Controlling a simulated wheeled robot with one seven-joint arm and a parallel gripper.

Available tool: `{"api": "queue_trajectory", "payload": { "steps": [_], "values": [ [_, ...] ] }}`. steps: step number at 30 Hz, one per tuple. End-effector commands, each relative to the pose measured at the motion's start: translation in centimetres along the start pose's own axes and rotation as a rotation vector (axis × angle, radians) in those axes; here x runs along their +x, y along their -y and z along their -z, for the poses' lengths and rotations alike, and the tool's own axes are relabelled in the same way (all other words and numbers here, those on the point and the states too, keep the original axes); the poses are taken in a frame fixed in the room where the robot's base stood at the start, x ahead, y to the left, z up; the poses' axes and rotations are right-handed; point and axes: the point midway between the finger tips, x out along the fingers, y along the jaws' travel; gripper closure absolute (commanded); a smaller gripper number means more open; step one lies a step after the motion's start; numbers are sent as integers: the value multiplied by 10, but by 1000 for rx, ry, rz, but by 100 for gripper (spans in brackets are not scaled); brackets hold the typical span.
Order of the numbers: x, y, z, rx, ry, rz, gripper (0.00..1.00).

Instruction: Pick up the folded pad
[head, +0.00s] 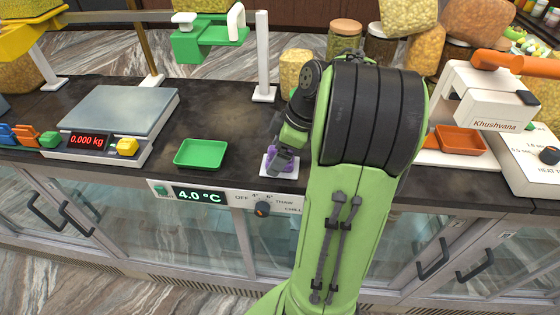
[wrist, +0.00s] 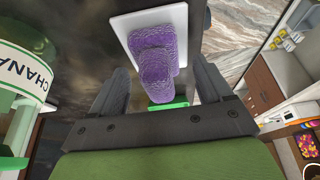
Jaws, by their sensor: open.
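The folded pad (wrist: 153,65) is purple and textured, with one layer folded over another. It lies on a white square plate (wrist: 122,24) on the dark counter. In the head view the pad (head: 290,167) is partly hidden by my gripper (head: 281,163), which points down over it near the counter's front edge. In the wrist view my gripper (wrist: 158,68) is open, with one finger to each side of the pad. I cannot tell whether the fingers touch the pad or how far above the plate they are.
A green tray (head: 201,153) lies left of the plate, and a scale (head: 118,118) reading 0.000 kg stands farther left. An orange tray (head: 460,140) is under a white machine at right. Jars (head: 343,36) line the back. A chana jar (wrist: 22,75) shows in the wrist view.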

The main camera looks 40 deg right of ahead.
Motion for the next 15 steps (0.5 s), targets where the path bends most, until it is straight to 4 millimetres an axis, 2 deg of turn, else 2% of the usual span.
{"api": "queue_trajectory", "payload": {
  "steps": [2, 8, 15],
  "values": [
    [8, 0, 0, 0, 1, 2, 21],
    [7, 0, 0, 0, 1, 0, 21],
    [7, 0, 0, 0, 0, 0, 58]
  ]
}}
